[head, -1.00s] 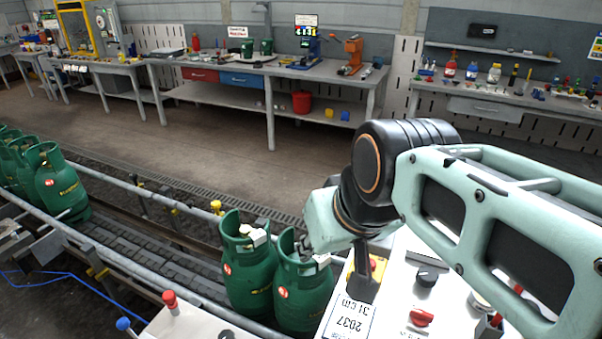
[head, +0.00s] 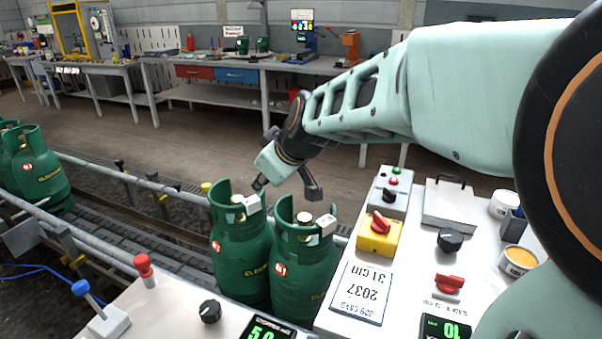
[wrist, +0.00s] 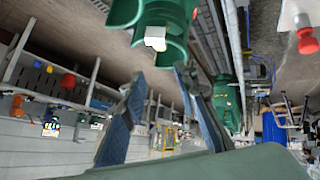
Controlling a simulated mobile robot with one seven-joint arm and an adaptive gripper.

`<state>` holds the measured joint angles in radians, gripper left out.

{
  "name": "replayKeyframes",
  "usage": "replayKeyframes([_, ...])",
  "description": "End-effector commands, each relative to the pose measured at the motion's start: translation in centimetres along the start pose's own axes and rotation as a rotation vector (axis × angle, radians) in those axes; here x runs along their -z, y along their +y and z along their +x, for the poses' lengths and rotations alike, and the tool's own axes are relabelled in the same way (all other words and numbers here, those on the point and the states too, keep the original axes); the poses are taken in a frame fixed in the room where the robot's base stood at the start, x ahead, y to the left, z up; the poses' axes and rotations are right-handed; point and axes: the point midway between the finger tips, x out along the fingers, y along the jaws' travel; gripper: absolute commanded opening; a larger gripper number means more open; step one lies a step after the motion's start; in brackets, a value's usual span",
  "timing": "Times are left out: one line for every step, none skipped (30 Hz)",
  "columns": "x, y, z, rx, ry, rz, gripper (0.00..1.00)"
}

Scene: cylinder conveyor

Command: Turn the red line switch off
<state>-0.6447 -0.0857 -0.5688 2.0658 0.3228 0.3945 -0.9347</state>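A red rotary switch on a yellow box (head: 380,225) sits on the white control panel, right of the green cylinders. A second red rotary knob (head: 449,284) lies lower right on the same panel. A red-capped lever (head: 143,265) stands upright on the front-left panel beside a tilted blue-capped lever (head: 80,288); the red cap also shows in the wrist view (wrist: 306,40). I cannot tell which red control is the line switch. My gripper (head: 257,187) is above and behind the near cylinders, away from all of them. In the wrist view its fingers (wrist: 160,78) are apart and empty.
Two green gas cylinders (head: 240,250) stand close together at the conveyor (head: 170,240); others (head: 40,175) stand far left. Black knobs (head: 450,240), open tins (head: 518,260) and a label card (head: 360,292) are on the panel. My arm spans the upper right. Benches line the back wall.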

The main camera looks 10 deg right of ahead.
Motion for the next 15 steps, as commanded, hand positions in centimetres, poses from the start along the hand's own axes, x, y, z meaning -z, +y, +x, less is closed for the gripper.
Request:
replayKeyframes([-0.4, -0.2, 1.4, -0.007, 0.001, -0.021, 0.28])
replayKeyframes([-0.3, -0.2, 1.8, -0.012, 0.003, -0.033, 0.28])
replayKeyframes([-0.3, -0.1, 2.4, -0.020, 0.006, -0.050, 0.28])
replayKeyframes([-0.3, -0.1, 2.9, -0.026, 0.007, -0.062, 0.28])
replayKeyframes([-0.1, 0.4, 2.6, -0.030, 0.004, -0.061, 0.28])
replayKeyframes([-0.2, 0.9, 2.1, -0.033, -0.005, -0.052, 0.28])
replayKeyframes([-0.4, 1.2, 2.0, -0.035, -0.011, -0.047, 0.28])
replayKeyframes([-0.6, 1.3, 1.9, -0.036, -0.016, -0.044, 0.28])
replayKeyframes([-0.8, 1.6, 1.8, -0.038, -0.024, -0.039, 0.28])
replayKeyframes([-1.0, 1.9, 1.8, -0.039, -0.030, -0.035, 0.28])
replayKeyframes([-1.2, 2.1, 1.7, -0.039, -0.036, -0.031, 0.28])
replayKeyframes([-1.5, 2.4, 1.6, -0.041, -0.044, -0.025, 0.28])
replayKeyframes([-1.7, 2.6, 1.5, -0.042, -0.050, -0.021, 0.28])
replayKeyframes([-1.9, 2.9, 1.4, -0.043, -0.057, -0.016, 0.28])
replayKeyframes([-2.3, 3.2, 1.3, -0.045, -0.066, -0.009, 0.28])
